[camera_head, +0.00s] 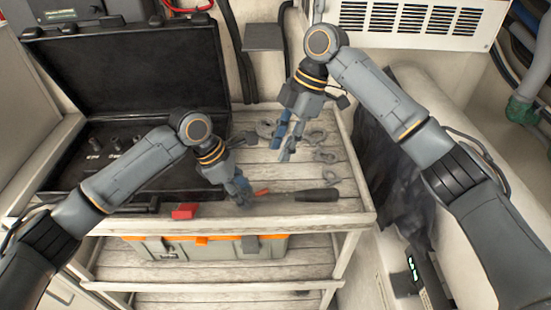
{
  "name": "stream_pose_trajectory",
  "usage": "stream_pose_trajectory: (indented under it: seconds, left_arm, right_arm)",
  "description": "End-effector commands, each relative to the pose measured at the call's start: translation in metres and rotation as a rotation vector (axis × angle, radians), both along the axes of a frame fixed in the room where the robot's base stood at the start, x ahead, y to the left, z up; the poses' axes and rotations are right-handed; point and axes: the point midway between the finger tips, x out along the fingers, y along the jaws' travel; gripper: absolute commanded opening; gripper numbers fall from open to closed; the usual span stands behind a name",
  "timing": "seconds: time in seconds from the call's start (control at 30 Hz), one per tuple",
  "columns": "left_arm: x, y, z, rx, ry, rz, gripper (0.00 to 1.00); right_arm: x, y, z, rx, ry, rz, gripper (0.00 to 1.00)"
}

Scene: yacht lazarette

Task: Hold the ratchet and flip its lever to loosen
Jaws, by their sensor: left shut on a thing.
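The ratchet (316,195) lies low over the front part of the wooden shelf top, its black handle pointing right. My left gripper (243,198) is shut on its left end, and the fingers hide the ratchet's head and its lever. A small orange-red piece (262,191) shows just right of these fingers; I cannot tell if it belongs to the ratchet. My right gripper (286,150) points down above the shelf top, behind and apart from the ratchet. Its blue fingers look parted and nothing shows between them.
Several metal shackles (314,138) lie on the shelf top (345,207) around and behind my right gripper. An open black case (130,60) with sockets stands at the left. A red block (185,211) sits near the front edge. A grey toolbox (215,249) is on the shelf below.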

Motion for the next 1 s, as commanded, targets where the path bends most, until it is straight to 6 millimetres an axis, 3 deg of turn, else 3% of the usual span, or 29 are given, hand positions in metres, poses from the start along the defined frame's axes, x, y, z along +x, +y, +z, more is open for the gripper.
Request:
stream_pose_trajectory:
  seconds: [0.47,0.5,0.6,1.0]
  left_arm:
    - [-0.0008,-0.0002,-0.0006,0.000,0.003,-0.001,0.00]
    - [-0.0008,-0.0002,-0.0006,0.000,0.003,-0.001,0.43]
    - [-0.0007,-0.0003,-0.0005,0.000,0.002,-0.001,0.64]
    - [0.0004,0.0020,0.0060,-0.001,-0.001,0.000,0.64]
  right_arm:
    - [0.0011,-0.0023,0.0067,0.000,0.000,0.001,0.30]
    - [0.0011,-0.0023,0.0066,0.000,0.000,0.001,0.30]
    - [0.0010,-0.0023,0.0065,0.000,0.000,0.001,0.30]
    - [0.0010,-0.0023,0.0065,0.000,0.000,0.001,0.30]
